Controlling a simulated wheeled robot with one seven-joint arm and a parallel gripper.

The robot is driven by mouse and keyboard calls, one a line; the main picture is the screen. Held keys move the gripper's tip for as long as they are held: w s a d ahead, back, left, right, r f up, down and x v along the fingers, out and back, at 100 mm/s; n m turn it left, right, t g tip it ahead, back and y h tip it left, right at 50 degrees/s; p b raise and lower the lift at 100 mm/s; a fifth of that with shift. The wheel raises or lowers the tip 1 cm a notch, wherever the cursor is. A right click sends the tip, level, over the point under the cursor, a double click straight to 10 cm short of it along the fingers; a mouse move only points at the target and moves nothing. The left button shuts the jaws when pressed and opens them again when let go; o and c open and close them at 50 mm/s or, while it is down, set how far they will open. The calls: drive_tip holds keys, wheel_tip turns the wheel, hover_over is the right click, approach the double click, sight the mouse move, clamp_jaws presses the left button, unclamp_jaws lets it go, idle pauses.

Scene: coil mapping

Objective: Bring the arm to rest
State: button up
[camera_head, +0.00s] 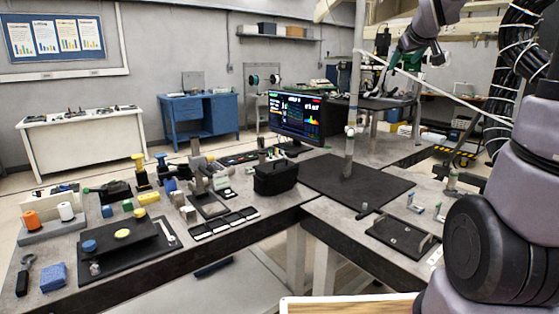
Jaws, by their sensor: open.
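Part of my arm (428,20) hangs into the top right of the head view, above and in front of the back benches. My gripper (416,56) is at its lower end, small and partly lost against the cluttered background. It is open, and I see nothing held in it. It is well above the workbench and apart from the things on it. Thick grey links of my arm (490,245) fill the right edge.
The workbench (275,215) carries a monitor (296,113), a black bag (276,177), a dark mat (375,188), a thin upright post (351,130), spools and small blocks. A blue desk (200,115) and white table (80,130) stand behind. Floor shows between them.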

drive_tip(key=s+a+f+m+g+y, duration=0.1)
drive_tip(key=s+a+f+m, duration=0.1)
drive_tip(key=s, duration=0.7)
drive_tip(key=s+a+f+m+g+y, duration=0.1)
drive_tip(key=s+a, duration=0.4)
drive_tip(key=s, duration=0.5)
drive_tip(key=s+a+f+m+g+y, duration=0.2)
drive_tip(key=s+a+f+m+g, duration=0.1)
drive_tip(key=s, duration=0.7)
wheel_tip(320, 180, down, 3)
drive_tip(key=shift+a+r, duration=0.2)
drive_tip(key=shift+a, duration=0.65)
